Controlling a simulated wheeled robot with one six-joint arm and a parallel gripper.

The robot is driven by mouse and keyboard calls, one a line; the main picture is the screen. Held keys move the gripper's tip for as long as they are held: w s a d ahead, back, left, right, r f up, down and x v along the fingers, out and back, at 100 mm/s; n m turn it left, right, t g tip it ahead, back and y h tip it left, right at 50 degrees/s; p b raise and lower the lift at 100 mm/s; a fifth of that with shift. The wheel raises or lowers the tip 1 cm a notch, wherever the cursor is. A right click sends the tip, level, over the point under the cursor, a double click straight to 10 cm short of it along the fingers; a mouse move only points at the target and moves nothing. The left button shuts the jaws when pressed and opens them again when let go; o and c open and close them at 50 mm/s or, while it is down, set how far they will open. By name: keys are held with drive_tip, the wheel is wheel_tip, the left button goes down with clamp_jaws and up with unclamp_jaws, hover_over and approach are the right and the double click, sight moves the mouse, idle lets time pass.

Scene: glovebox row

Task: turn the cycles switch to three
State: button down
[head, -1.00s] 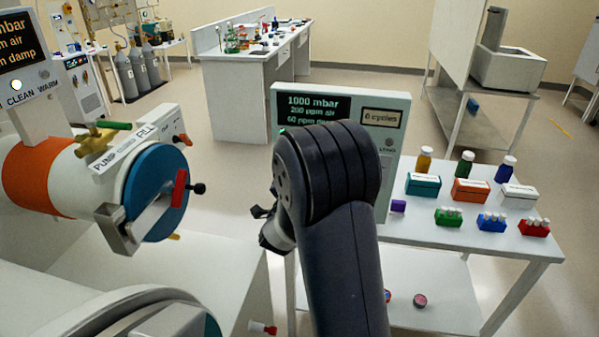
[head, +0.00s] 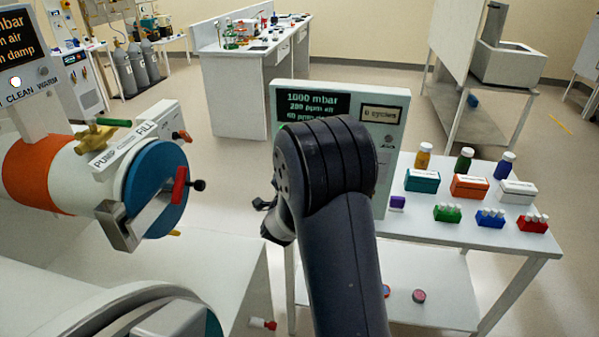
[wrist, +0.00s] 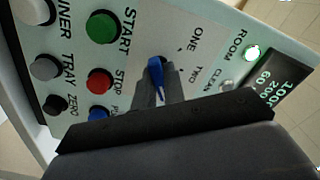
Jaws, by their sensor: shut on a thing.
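The cycles switch (wrist: 156,72) is a blue pointer knob on a pale control panel in the wrist view. The labels ONE and TWO are printed to its right; a label THREE is not visible. My gripper (wrist: 158,88) is shut on the knob, with its dark fingers on either side of it. I cannot tell which label the knob points at. In the head view my arm hides the knob and most of the gripper. The control box (head: 397,150) stands behind the arm, with a small cycles display (head: 383,113) whose digit looks like 0.
On the panel near the knob are a green START button (wrist: 103,27), a red STOP button (wrist: 99,81) and a blue button (wrist: 98,115). A white table (head: 400,232) at right holds bottles, boxes and vial racks. A glovebox port with a blue door (head: 150,170) is at left.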

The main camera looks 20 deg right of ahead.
drive_tip(key=shift+n+b, duration=0.3)
drive_tip(key=shift+b, duration=0.05)
drive_tip(key=n+b, duration=0.1)
drive_tip(key=n, duration=0.1)
drive_tip(key=shift+n+b, duration=0.65)
drive_tip(key=shift+n, duration=1.55)
drive_tip(key=c, duration=1.5)
unclamp_jaws()
drive_tip(key=shift+a, duration=0.1)
